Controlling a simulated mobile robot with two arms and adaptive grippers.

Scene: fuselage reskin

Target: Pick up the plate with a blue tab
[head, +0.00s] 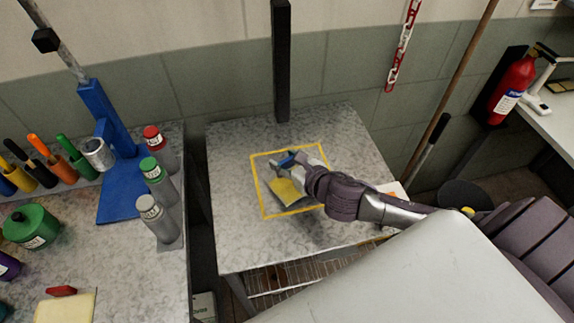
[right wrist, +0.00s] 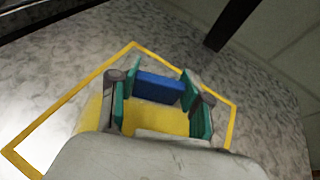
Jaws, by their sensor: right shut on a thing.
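The plate (head: 285,191) is yellow with a blue tab (head: 288,160) at its far end. It is over the yellow-outlined square on the grey speckled table. My right gripper (head: 283,166) reaches in from the right and is shut on the plate near the blue tab. In the right wrist view, the green-padded fingers stand on either side of the blue tab (right wrist: 160,87), with the yellow plate (right wrist: 158,118) below it. I cannot tell whether the plate touches the table. My left gripper is not in view.
The yellow outline (head: 262,190) marks the table (head: 232,225). A dark post (head: 281,60) stands behind it. A bench at left holds several bottles, a blue stand (head: 110,130) and tools. A large pale panel (head: 430,275) fills the lower right. The table's left part is clear.

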